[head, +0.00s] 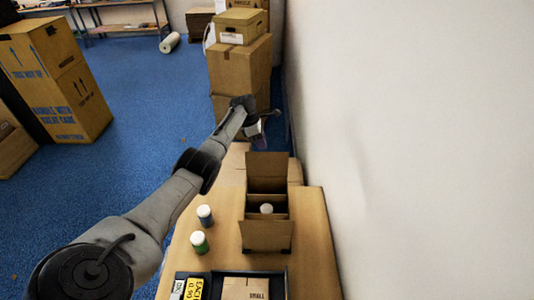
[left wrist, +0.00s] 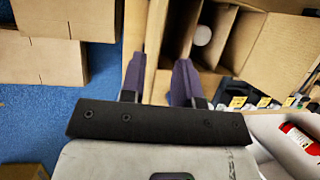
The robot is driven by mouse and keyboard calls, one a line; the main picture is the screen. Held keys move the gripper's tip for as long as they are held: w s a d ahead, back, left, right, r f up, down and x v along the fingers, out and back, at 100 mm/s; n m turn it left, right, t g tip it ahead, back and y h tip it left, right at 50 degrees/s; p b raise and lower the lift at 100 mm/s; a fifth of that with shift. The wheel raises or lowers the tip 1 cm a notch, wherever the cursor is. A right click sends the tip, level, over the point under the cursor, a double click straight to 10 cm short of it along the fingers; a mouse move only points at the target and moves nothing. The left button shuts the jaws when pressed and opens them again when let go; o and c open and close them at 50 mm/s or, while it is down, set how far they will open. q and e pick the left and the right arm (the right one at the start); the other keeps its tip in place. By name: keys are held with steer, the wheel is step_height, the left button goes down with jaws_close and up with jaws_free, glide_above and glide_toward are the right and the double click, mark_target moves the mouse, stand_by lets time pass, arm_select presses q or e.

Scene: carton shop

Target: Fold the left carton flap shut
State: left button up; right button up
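The open carton (head: 267,228) stands on the table, with one flap (head: 267,165) upright at its far end and another (head: 265,237) at its near end. A white-capped bottle (head: 266,208) sits inside between dividers; its cap shows in the left wrist view (left wrist: 202,35). My left gripper (head: 263,138) is just beyond the far flap. In the left wrist view its purple fingers (left wrist: 158,80) are apart, with brown cardboard showing between and beyond them; I cannot tell whether they touch it. My right gripper is not in view.
A dark tray (head: 213,276) holds price cards at the near edge. Stacked boxes (head: 240,65) stand beyond the table. A white wall (head: 420,150) runs along the right.

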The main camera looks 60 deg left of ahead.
mark_target(267, 153)
arm_select(q)
steer(key=shift+b+x, duration=0.5)
steer(key=shift+x, duration=2.5)
steer(key=shift+c, duration=0.3)
jaws_close()
